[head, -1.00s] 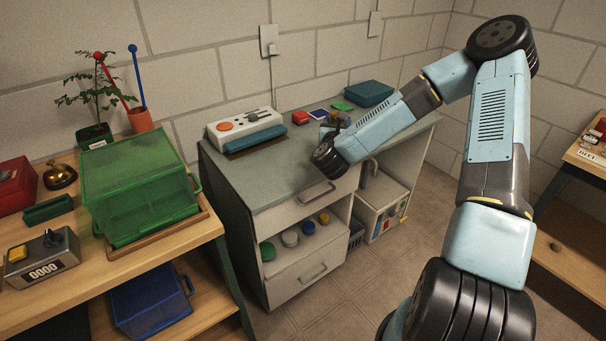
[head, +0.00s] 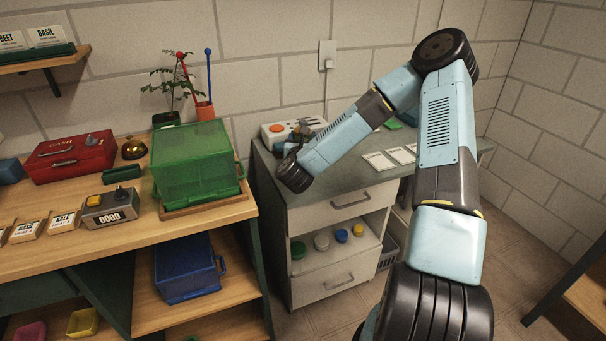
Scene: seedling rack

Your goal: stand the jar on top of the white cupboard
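Several small lidded containers stand on the open shelf of the white drawer unit (head: 330,287): one with a green lid (head: 298,250), one white (head: 321,242), one blue (head: 341,236) and one yellow (head: 358,230). I cannot tell which, if any, is the task's jar. No separate white cupboard shows clearly now; my arm covers the area right of the drawer unit. My gripper (head: 301,131) is over the left part of the grey worktop, mostly hidden behind my wrist. Its fingers and anything between them cannot be made out.
A white device with an orange button (head: 278,129) stands at the worktop's back left. White cards (head: 379,161) lie on the grey worktop (head: 335,180). Left is a wooden bench with a green crate (head: 195,160), a counter box (head: 110,208) and a red cash box (head: 70,158). A blue crate (head: 187,273) sits below.

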